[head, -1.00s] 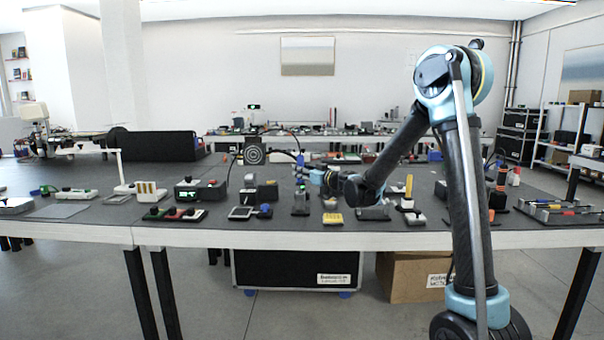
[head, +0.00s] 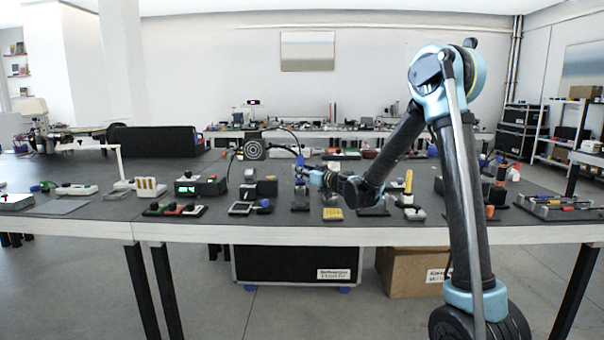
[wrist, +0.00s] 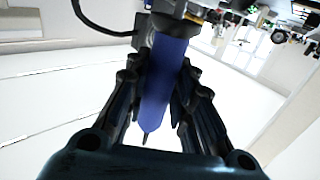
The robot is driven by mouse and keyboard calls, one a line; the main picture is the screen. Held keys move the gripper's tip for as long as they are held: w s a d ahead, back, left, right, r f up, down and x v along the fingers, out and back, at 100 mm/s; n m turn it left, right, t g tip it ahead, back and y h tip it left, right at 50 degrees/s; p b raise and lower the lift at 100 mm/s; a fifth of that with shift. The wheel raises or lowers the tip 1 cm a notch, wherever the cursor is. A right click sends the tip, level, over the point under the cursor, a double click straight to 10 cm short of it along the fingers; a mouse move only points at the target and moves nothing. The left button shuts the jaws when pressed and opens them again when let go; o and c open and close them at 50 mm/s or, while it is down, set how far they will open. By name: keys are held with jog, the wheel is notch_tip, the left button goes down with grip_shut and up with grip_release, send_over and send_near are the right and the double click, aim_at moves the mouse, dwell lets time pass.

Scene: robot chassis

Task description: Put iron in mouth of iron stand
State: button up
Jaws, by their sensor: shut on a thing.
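A blue soldering iron (head: 300,160) stands roughly upright in my gripper (head: 299,172), above the table in the head view. In the wrist view the blue handle of the iron (wrist: 165,85) lies between the two fingers of my gripper (wrist: 162,85), which are shut on it. A thin dark point shows at the handle's lower end there. A small dark upright object (head: 300,198), possibly the iron stand, is below the gripper in the head view. Its mouth is too small to make out, and I cannot tell whether the iron touches it.
A round-faced fan-like device (head: 254,150) stands left of the gripper, with a black cable arching near it. A yellow block (head: 333,214) lies near the front edge. A dark box with a green display (head: 201,187) is further left. The table (head: 90,220) is crowded.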

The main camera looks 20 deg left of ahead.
jog(key=shift+f, duration=0.6)
jog(key=o, duration=1.1)
jog(key=shift+c, duration=0.2)
jog(key=v, duration=1.2)
jog(key=shift+w+d, duration=0.1)
notch_tip(320, 180, up, 10)
jog(key=shift+f, duration=0.1)
dwell(0.3)
